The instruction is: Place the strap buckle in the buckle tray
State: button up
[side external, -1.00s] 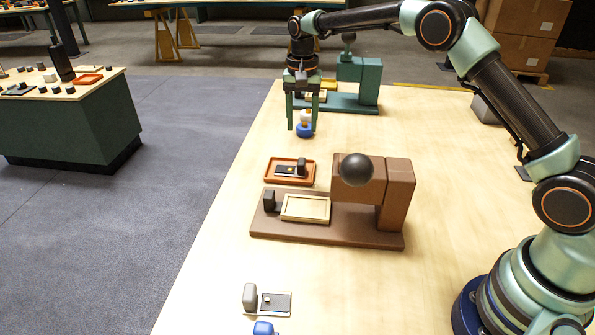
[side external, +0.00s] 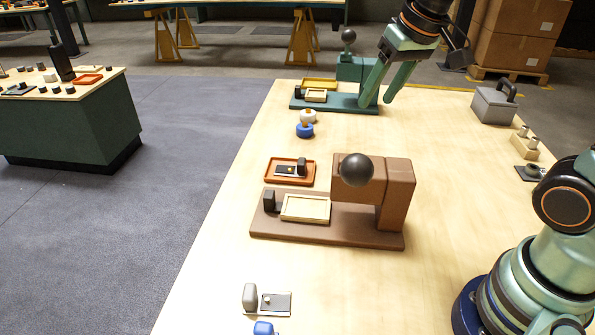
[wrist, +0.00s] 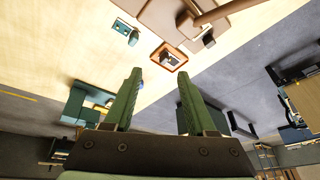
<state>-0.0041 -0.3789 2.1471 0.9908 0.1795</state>
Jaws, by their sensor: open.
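An orange-rimmed tray (side external: 268,178) lies on the table behind the brown reformer. I take this as the buckle tray, but cannot be sure. The tray also shows in the wrist view (wrist: 154,55). A similar grey plate (side external: 277,303) lies at the table's front beside a grey block. My gripper (side external: 377,101) is open and empty, tilted near the teal reformer at the back. Its spread fingers also show in the wrist view (wrist: 159,78).
The brown reformer (side external: 330,232) with a dark ball stands mid-table. A teal reformer (side external: 340,103) with a yellow tray (side external: 318,81) stands behind. A white-and-blue stacked piece (side external: 305,129) is between them. A grey box (side external: 494,106) and wooden rack (side external: 525,142) are at right. The table's right middle is clear.

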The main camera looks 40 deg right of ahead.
jog(key=s+f+n+t, duration=0.1)
jog(key=s+f+n, duration=0.1)
jog(key=s, duration=0.4)
jog(key=shift+s+f, duration=0.15)
jog(key=shift+f, duration=0.3)
